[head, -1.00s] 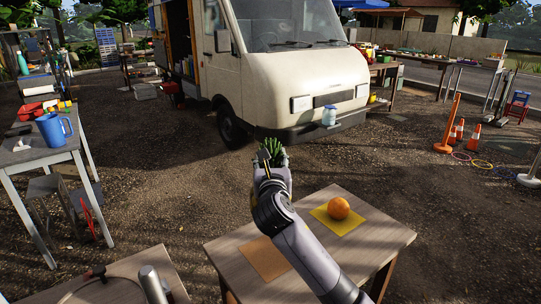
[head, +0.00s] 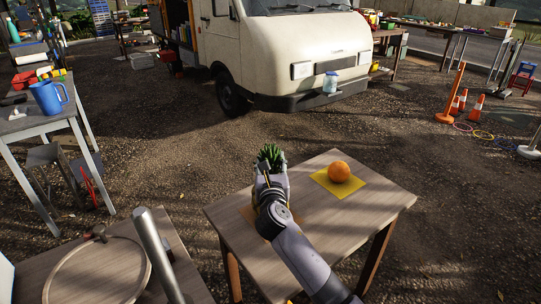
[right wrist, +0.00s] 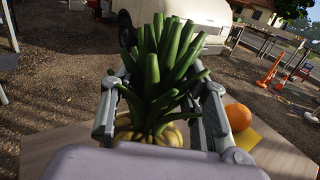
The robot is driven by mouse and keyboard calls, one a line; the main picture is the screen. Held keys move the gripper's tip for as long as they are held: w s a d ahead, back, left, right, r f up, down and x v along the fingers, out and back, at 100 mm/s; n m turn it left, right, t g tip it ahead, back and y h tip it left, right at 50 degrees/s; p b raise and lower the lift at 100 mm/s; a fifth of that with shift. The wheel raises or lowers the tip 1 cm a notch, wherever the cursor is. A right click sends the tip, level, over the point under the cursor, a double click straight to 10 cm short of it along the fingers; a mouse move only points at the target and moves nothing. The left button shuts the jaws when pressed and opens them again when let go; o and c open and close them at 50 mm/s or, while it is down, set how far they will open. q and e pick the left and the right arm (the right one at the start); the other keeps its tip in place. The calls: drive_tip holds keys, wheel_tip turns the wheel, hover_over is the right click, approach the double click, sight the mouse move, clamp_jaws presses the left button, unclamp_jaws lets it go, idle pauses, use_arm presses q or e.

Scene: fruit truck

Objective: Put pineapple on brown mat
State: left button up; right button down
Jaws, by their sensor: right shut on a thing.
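The pineapple (head: 271,155) shows its green leaves above my right gripper (head: 271,168) in the head view. In the right wrist view the pineapple (right wrist: 158,75) stands between the two grey fingers, leaves up, its yellow body low and partly hidden. My right gripper (right wrist: 160,115) is shut on it. The brown mat (head: 247,212) lies on the left part of the wooden table (head: 325,250), largely covered by my right arm. The gripper and pineapple are over the table's far left part; the height above it is unclear. My left gripper is not in view.
An orange (head: 339,172) sits on a yellow mat (head: 325,183) to the right on the same table. A second wooden table (head: 190,255) with a round rim on it stands at the lower left. A van (head: 285,55) stands behind, with open ground between.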

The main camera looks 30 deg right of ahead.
idle(0.4)
drive_tip(key=c, duration=0.9)
unclamp_jaws()
drive_tip(key=shift+s+f, duration=0.1)
drive_tip(key=shift+f, duration=0.2)
drive_tip(key=v, duration=1.2)
